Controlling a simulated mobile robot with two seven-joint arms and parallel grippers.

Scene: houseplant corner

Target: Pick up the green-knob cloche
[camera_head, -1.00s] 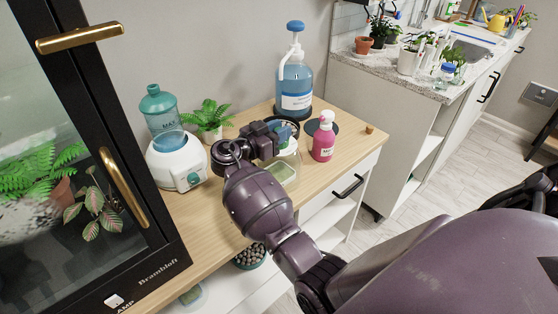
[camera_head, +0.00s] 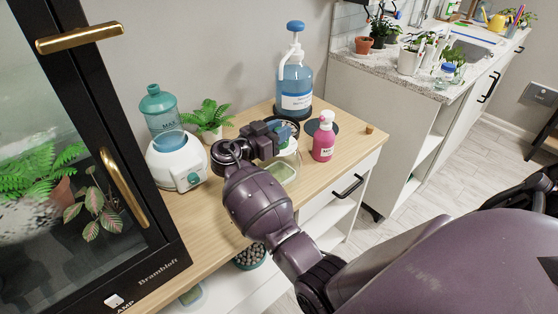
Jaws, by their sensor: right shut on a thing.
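My right gripper (camera_head: 284,133) is over the wooden cabinet top, shut on the green-knob cloche (camera_head: 289,148). The cloche is a small clear cover, and my gripper hides most of its top and knob. Its lower part shows just below the gripper, above a pale green shallow dish (camera_head: 283,173). The cloche appears slightly raised from the dish, but the gap is hard to judge. My left gripper is not in view.
A pink pump bottle (camera_head: 323,140) stands close right of the gripper. A large blue pump bottle (camera_head: 295,85) is behind it. A white humidifier (camera_head: 178,160) and a fern (camera_head: 209,117) are at left. A black-framed glass cabinet (camera_head: 165,225) borders the left.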

